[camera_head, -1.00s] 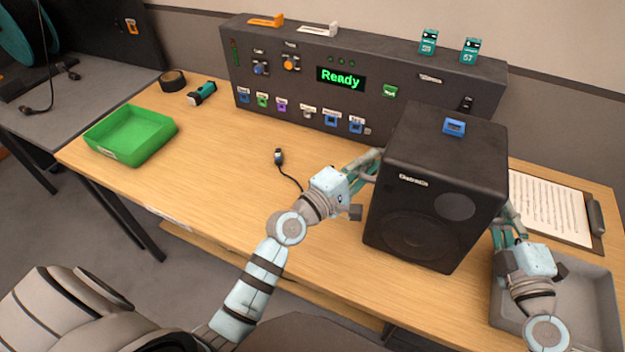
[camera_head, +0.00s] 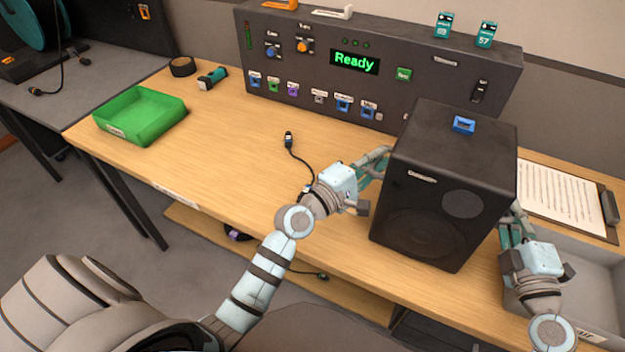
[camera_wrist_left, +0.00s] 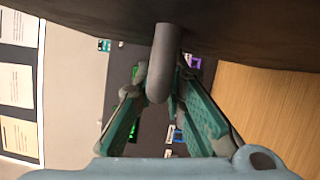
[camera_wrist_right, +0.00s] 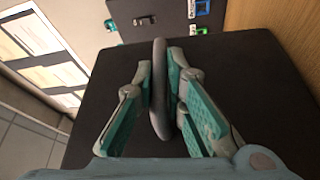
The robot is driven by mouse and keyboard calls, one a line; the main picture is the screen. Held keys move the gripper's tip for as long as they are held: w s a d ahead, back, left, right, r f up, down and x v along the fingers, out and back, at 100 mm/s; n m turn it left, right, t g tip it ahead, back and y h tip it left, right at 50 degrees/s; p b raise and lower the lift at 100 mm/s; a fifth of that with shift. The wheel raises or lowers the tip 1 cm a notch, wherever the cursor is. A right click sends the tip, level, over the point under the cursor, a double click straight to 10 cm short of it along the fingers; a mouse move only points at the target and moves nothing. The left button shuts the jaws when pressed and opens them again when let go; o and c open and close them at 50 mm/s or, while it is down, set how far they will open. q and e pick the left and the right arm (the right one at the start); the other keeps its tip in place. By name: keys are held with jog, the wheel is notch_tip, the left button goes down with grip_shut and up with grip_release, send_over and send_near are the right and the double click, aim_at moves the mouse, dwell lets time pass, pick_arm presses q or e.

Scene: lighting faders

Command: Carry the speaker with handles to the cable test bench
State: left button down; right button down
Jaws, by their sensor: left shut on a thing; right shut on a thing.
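The black speaker (camera_head: 450,185) is held upright between my two arms, in front of the console; I cannot tell whether its base touches the table. My left gripper (camera_head: 376,160) is shut on the speaker's left handle, a grey bar that shows in the left wrist view (camera_wrist_left: 162,65). My right gripper (camera_head: 513,222) is shut on the right handle, which shows in the right wrist view (camera_wrist_right: 159,90). A small blue block (camera_head: 464,125) lies on top of the speaker. A grey side table (camera_head: 60,95) with a teal reel (camera_head: 30,38) stands at the far left; no label names it.
The black console (camera_head: 300,75) with a green "Ready" display runs along the back of the wooden desk (camera_head: 230,150). A green tray (camera_head: 140,115) sits at left, a cable (camera_head: 290,145) near the middle. A grey tray (camera_head: 590,270) and clipboard (camera_head: 560,195) lie at right.

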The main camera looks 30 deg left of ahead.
pick_arm(q)
jog(key=c, duration=1.7)
grip_release()
jog(key=shift+f, duration=0.1)
pick_arm(e)
jog(key=c, duration=1.7)
grip_release()
jog(key=shift+f, duration=0.1)
pick_arm(q)
jog(key=shift+o, duration=0.2)
pick_arm(e)
jog(key=shift+o, duration=0.2)
jog(key=shift+s+d, duration=0.1)
jog(key=shift+s, duration=0.2)
pick_arm(q)
jog(key=v, duration=1.2)
pick_arm(e)
jog(key=v, duration=1.1)
jog(key=shift+s, duration=0.25)
